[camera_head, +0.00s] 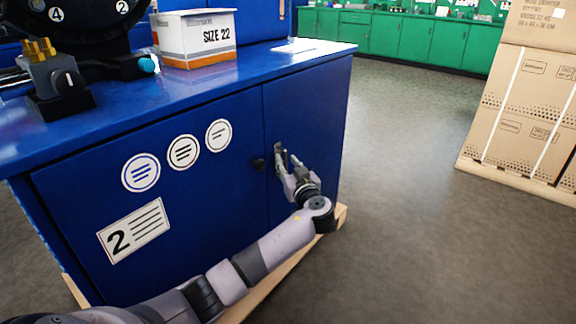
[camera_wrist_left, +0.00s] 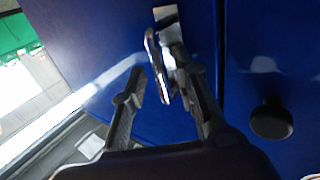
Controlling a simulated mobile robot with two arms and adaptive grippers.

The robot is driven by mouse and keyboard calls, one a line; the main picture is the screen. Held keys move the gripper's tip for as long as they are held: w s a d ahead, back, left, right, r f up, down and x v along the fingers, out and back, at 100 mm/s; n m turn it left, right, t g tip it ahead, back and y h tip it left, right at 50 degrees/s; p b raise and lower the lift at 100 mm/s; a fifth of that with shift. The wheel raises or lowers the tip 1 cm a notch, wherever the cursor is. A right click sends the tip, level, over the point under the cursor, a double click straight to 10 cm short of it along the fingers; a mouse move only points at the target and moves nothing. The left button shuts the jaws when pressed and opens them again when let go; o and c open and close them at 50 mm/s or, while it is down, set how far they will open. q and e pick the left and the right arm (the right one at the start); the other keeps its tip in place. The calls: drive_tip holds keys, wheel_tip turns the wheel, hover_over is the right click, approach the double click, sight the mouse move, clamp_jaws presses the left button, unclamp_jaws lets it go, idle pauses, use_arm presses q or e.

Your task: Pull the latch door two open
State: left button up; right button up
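The blue cabinet has a wide front panel (camera_head: 150,200) with a "2" label (camera_head: 134,230) and a narrower panel (camera_head: 310,125) to its right. A metal latch (camera_head: 279,158) sits on the narrower panel near the seam; it also shows in the left wrist view (camera_wrist_left: 166,55). Both panels look shut. My left gripper (camera_head: 287,170) is at the latch. In the left wrist view its two fingers (camera_wrist_left: 168,88) are apart, with the latch's lever between their tips; I cannot tell whether they touch it. My right gripper is not in view.
A black knob (camera_head: 259,164) sticks out of the wide panel near the seam, close beside my gripper. A "SIZE 22" box (camera_head: 190,48) and a crimper tool (camera_head: 55,85) stand on the blue top. Stacked cartons (camera_head: 525,110) stand at right. The floor between is clear.

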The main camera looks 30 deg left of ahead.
use_arm(q)
clamp_jaws()
idle(0.8)
